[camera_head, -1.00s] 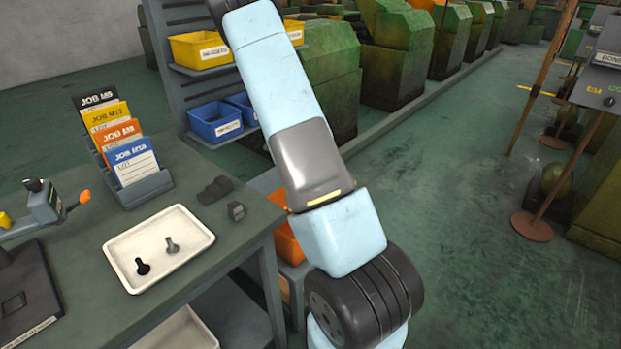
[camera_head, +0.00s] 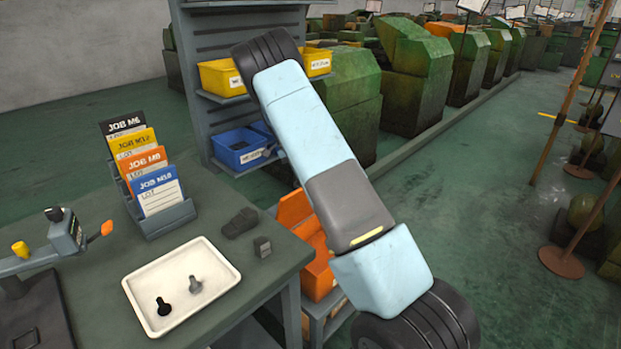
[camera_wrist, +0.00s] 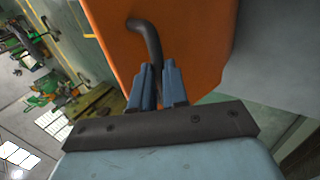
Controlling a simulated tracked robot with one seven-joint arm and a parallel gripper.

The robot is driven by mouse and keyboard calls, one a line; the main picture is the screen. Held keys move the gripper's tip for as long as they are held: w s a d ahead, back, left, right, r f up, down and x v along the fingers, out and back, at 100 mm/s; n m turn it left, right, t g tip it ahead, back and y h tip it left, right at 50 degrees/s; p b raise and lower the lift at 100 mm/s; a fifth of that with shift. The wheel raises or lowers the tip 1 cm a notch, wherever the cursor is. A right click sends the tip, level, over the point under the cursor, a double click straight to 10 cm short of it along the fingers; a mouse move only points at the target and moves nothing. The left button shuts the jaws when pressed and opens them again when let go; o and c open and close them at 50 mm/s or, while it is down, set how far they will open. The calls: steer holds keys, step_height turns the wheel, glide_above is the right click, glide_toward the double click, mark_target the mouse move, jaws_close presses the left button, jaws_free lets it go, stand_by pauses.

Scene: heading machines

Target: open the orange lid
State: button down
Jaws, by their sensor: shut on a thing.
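The orange lid (camera_wrist: 175,55) fills the upper middle of the wrist view as a broad flat orange surface. A dark bent handle (camera_wrist: 146,36) stands out from it. My gripper (camera_wrist: 157,72) has its two blue fingers closed on the lower part of this handle, close to the orange surface. In the head view, orange surfaces (camera_head: 314,268) show beside the bench, partly behind my arm. I cannot tell from there which part is the lid. My gripper is not clearly visible in the head view.
A grey bench (camera_head: 225,210) on the left holds a white tray (camera_head: 215,303) with two bolts and a rack of job cards (camera_head: 165,215). A shelf rack with yellow bins (camera_head: 222,78) and blue bins (camera_head: 238,150) stands behind. Green floor (camera_head: 450,215) is open on the right.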

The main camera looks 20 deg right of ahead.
steer(key=shift+w+a+f, duration=0.3)
steer(key=shift+a+f, duration=0.15)
steer(key=shift+a, duration=0.2)
steer(key=c, duration=1.4)
jaws_free()
steer(key=shift+w, duration=0.1)
steer(key=shift+o, duration=1.4)
steer(key=shift+d+r, duration=0.15)
steer(key=shift+d, duration=0.1)
steer(key=shift+r, duration=0.15)
